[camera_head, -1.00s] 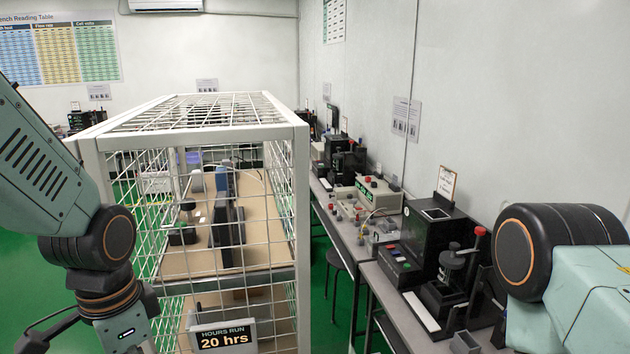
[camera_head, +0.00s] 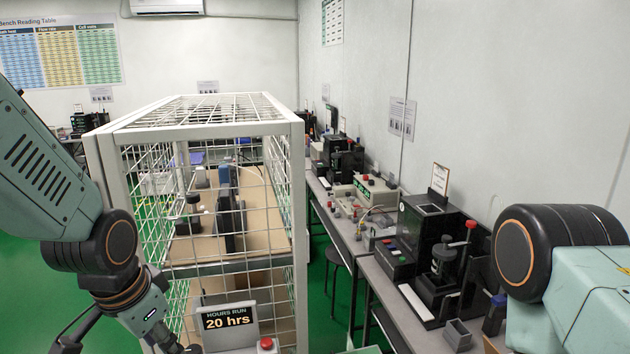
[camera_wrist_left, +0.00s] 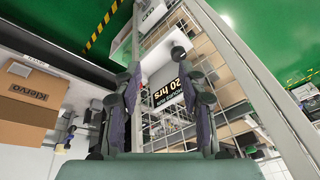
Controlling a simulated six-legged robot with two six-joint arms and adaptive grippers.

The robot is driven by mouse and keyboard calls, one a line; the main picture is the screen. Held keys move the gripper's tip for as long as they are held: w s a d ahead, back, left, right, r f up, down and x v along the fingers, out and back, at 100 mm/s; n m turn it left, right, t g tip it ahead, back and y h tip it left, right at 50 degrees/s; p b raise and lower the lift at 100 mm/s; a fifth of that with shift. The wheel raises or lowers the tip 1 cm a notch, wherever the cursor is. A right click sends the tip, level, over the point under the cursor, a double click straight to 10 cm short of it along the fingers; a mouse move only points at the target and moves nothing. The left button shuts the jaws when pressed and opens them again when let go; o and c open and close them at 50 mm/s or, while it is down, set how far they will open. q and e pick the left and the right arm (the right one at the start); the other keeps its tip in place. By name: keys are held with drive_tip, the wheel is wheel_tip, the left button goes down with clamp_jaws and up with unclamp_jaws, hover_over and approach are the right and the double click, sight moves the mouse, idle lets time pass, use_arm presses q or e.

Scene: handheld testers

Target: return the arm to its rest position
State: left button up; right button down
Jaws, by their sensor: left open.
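My left arm (camera_head: 120,240) comes in from the left in the head view and hangs down beside the wire cage. Its gripper end reaches the bottom edge there, and the fingertips are not clear. In the left wrist view my left gripper (camera_wrist_left: 157,62) is open, its two fingers apart with nothing held between them. Beyond the fingers are the cage mesh and the "20 hrs" sign, upside down (camera_wrist_left: 172,92). My right arm (camera_head: 560,260) shows at the right of the head view; its gripper is out of frame.
The white wire cage (camera_head: 120,137) stands close to my left arm, with the sign (camera_head: 228,321) at its front. A red button (camera_head: 267,344) is at the bottom edge. A bench (camera_head: 383,289) with devices runs along the right wall. Cardboard boxes (camera_wrist_left: 30,100) show in the wrist view.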

use_arm(q)
drive_tip(key=s+f+n+t+b, duration=0.1)
drive_tip(key=s+f+n+b, duration=0.15)
drive_tip(key=f+b, duration=0.7)
drive_tip(key=s+f+n+t+b, duration=0.1)
drive_tip(key=s+f+n+b, duration=0.15)
drive_tip(key=f, duration=1.45)
drive_tip(key=s+f+n+g+b, duration=0.1)
drive_tip(key=s+f+g+b, duration=0.4)
drive_tip(key=s+f+b, duration=0.8)
drive_tip(key=s+f, duration=0.7)
drive_tip(key=f, duration=0.5)
drive_tip(key=shift+s+f, duration=0.25)
drive_tip(key=shift+f, duration=0.15)
drive_tip(key=shift+a, duration=0.1)
drive_tip(key=shift+c, duration=0.3)
